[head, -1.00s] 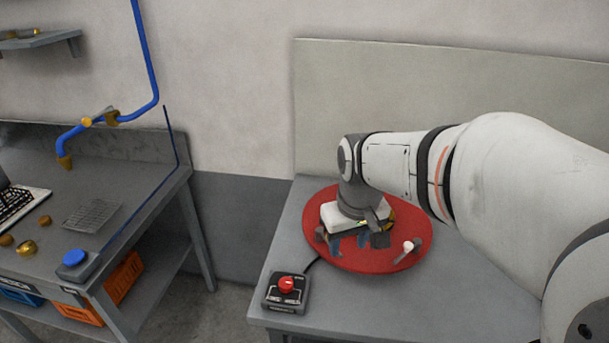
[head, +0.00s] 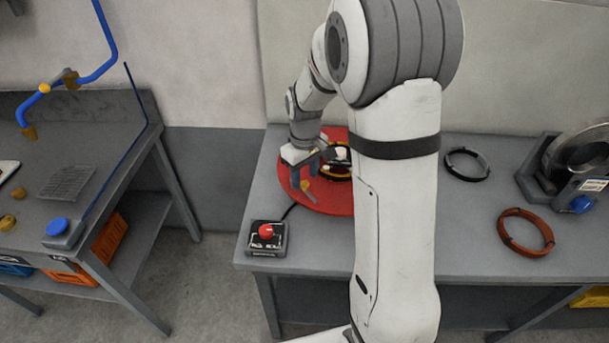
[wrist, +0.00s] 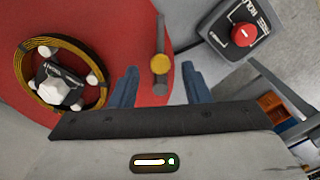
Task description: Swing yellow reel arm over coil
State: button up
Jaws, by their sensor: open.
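The red reel disc (head: 335,200) lies on the grey table, and in the wrist view (wrist: 105,25) it fills the upper left. A copper-coloured coil (wrist: 97,98) sits around a dark hub with pale knobs (wrist: 58,85). The reel arm, a thin bar (wrist: 160,35) with a yellow round end (wrist: 160,65), points between my fingers near the disc's edge, beside the coil and apart from it. My gripper (wrist: 160,78) is open, with one blue finger on each side of the yellow end. In the head view my gripper (head: 305,177) is over the disc's left part.
A control box with a red button (head: 266,232) stands close by at the table's front left. A black coil (head: 466,164), an orange coil (head: 525,232) and a machine with a blue knob (head: 581,203) are to the right. A workbench (head: 120,145) stands left across a floor gap.

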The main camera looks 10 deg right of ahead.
jog(key=shift+f, duration=0.8)
jog(key=shift+c, duration=0.5)
grip_shut()
